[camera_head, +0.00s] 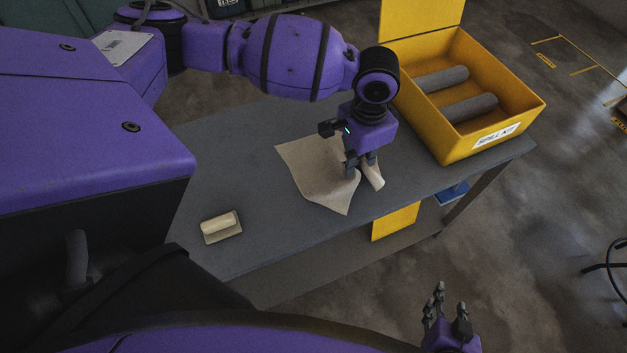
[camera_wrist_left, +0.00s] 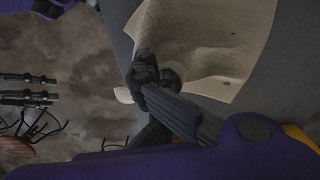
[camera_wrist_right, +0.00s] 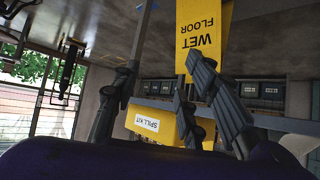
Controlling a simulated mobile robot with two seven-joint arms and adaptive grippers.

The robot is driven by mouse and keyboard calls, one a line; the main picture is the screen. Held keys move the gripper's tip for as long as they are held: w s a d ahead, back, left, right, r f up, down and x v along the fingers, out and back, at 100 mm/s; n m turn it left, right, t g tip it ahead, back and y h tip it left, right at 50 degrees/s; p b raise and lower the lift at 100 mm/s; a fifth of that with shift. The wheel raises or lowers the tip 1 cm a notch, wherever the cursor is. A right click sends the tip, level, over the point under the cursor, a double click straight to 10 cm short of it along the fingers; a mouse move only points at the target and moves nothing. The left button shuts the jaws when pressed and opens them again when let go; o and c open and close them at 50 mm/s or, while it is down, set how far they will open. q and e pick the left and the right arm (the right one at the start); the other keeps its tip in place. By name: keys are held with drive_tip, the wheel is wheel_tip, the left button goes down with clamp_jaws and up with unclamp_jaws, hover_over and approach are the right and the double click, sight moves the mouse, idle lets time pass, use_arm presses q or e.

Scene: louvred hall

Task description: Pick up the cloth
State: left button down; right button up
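The beige cloth (camera_head: 315,170) lies on the grey table (camera_head: 255,140), with its right part bunched and raised in a fold. My left gripper (camera_head: 361,170) points down at that fold. In the left wrist view its fingers (camera_wrist_left: 158,78) are close together, with the cloth (camera_wrist_left: 205,30) gathered and creased at the tips, so they appear shut on it. The fingers hide part of the pinched cloth. My right gripper (camera_head: 448,305) is away from the table at the lower right. It is open and empty, with fingers apart in the right wrist view (camera_wrist_right: 158,78).
A yellow spill kit box (camera_head: 452,150), lid open, holds grey rolls (camera_head: 470,108) on the table's right end. A small pale block-like tool (camera_head: 221,227) lies near the front left. A yellow panel (camera_head: 395,222) stands below the table edge. Table between tool and cloth is clear.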

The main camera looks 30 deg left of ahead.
use_arm(q)
drive_tip(key=shift+w+r, duration=0.1)
drive_tip(key=shift+r, duration=0.75)
use_arm(e)
drive_tip(key=shift+s+d+f, duration=0.1)
drive_tip(key=shift+s+f, duration=0.45)
drive_tip(key=shift+f, duration=0.05)
use_arm(q)
wheel_tip(320, 180, up, 45)
use_arm(e)
drive_tip(key=shift+r, duration=0.15)
use_arm(q)
drive_tip(key=shift+f, duration=0.1)
use_arm(e)
drive_tip(key=shift+d, duration=0.15)
use_arm(q)
drive_tip(key=c, duration=1.5)
unclamp_jaws()
drive_tip(key=shift+o, duration=0.7)
use_arm(e)
drive_tip(key=shift+w+a, duration=0.15)
drive_tip(key=shift+a, duration=0.05)
